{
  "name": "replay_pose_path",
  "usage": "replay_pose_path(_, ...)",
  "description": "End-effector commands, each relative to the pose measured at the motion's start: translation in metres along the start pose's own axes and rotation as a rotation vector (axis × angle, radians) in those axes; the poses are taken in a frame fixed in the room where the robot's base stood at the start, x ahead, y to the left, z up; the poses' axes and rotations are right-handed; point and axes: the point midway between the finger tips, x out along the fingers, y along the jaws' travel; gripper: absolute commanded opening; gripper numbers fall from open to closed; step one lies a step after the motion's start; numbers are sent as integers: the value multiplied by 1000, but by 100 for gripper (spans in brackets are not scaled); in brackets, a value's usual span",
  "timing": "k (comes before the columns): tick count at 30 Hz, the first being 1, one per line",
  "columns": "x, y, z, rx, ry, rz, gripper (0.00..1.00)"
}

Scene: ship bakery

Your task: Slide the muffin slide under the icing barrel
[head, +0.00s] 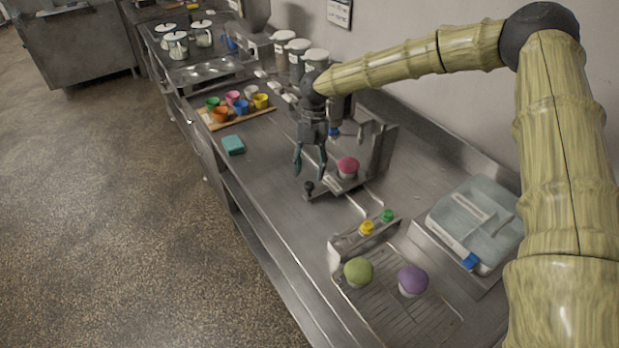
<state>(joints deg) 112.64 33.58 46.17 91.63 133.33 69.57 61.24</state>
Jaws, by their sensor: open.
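The muffin slide (327,189) is a small metal plate on the counter with a dark round knob (309,187) at its near left corner. A pink-topped muffin (348,166) stands upright on it. My gripper (310,174) points down with its fingers spread, just above and around the knob side of the slide. I cannot tell whether a finger touches the knob. A metal stand (382,146) rises behind the muffin. The icing barrel seems to be at this stand, with a blue tip (334,132) showing; my gripper and arm hide most of it.
A control box (345,243) with yellow and green buttons stands nearer. A wire rack (400,312) holds green (358,271) and purple (413,280) muffins. A lidded container (475,215) is at right. A cup board (235,115) and teal sponge (233,144) lie left.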

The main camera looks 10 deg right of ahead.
Motion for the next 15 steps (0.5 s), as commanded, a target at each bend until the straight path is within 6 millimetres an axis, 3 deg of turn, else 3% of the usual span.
replay_pose_path(6,-30,0,-12,1,0,2,49)
replay_pose_path(15,-43,-1,-17,1,1,0,49)
